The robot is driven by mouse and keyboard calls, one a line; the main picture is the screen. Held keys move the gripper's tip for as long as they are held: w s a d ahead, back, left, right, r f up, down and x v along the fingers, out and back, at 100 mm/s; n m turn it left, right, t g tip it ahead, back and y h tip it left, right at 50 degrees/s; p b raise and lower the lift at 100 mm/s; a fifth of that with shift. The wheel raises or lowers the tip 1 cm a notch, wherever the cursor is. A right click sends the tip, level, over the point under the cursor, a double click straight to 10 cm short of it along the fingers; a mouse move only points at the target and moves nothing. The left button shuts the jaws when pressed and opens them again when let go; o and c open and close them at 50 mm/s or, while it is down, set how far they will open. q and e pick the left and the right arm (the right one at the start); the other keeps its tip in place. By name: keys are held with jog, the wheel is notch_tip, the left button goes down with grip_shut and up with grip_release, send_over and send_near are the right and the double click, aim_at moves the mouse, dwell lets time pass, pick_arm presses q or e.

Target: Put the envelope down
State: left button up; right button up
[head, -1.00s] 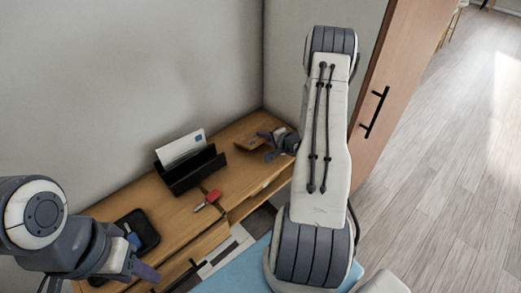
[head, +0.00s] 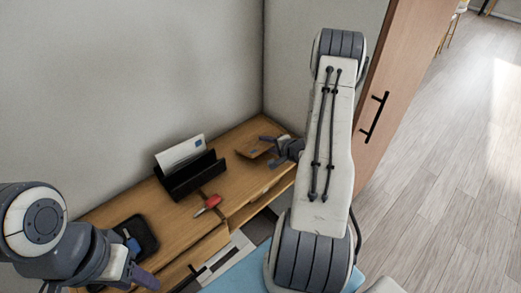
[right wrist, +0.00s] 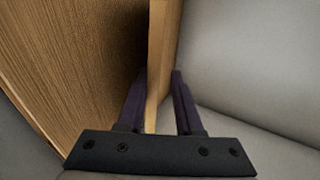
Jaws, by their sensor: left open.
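The brown envelope (head: 250,148) with a small blue mark is at the far right end of the wooden desk (head: 228,190), by the wall corner. My right gripper (head: 273,147) is at its right end, with fingers apart. My left gripper (head: 140,278) is open and empty at the desk's lower left.
A black letter holder (head: 195,178) with a white envelope (head: 180,152) stands left of the brown one. A red-handled item (head: 212,201) lies in front of it. A black tray (head: 142,233) lies at left. A tall wooden door (head: 400,90) stands right.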

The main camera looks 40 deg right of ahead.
jog(key=shift+v, duration=3)
notch_tip(320, 180, up, 7)
jog(key=s+p, duration=0.2)
jog(key=p, duration=0.1)
jog(key=shift+s+r+p, duration=0.2)
jog(key=shift+s+p, duration=0.15)
jog(key=shift+p, duration=0.05)
